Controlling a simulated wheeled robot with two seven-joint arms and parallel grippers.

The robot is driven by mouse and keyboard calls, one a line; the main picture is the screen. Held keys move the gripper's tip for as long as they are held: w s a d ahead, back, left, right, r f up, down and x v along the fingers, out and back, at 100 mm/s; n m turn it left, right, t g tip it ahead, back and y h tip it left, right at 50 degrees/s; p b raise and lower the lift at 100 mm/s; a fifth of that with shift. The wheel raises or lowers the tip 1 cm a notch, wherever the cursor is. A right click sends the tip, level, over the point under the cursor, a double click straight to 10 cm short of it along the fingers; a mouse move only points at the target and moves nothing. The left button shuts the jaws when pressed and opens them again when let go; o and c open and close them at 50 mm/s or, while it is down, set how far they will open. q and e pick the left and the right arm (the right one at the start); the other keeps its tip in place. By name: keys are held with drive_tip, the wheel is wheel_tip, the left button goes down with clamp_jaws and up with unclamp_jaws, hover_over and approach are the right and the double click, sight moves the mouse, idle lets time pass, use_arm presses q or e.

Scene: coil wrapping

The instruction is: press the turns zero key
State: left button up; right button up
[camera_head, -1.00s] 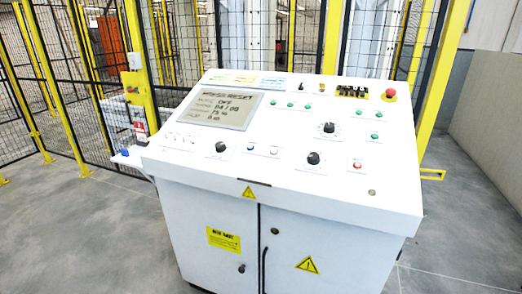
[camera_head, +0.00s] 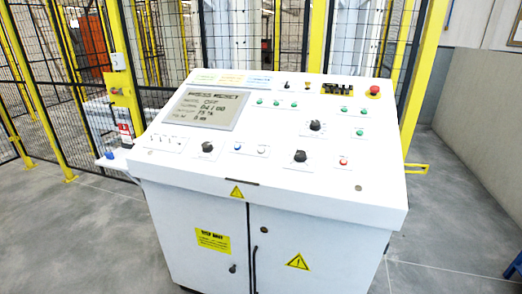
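The white control console (camera_head: 290,197) stands in front of me with its sloped panel facing me. The panel carries a grey screen (camera_head: 207,110) with lines of text, one reading OFF. Below it are a blue button (camera_head: 237,146) and a white button (camera_head: 261,149). Black knobs sit at the lower left (camera_head: 207,147), lower middle (camera_head: 300,156) and right (camera_head: 316,126). A red button (camera_head: 343,161) is at the lower right. Several green buttons (camera_head: 260,101) are on the upper and right parts. The labels are too small to tell which is the turns zero key. Neither gripper shows.
A red emergency button (camera_head: 374,91) tops the console's right corner. Yellow-framed mesh fencing (camera_head: 85,90) stands behind. A grey wall (camera_head: 480,130) is at right. Grey floor (camera_head: 70,240) is open on both sides.

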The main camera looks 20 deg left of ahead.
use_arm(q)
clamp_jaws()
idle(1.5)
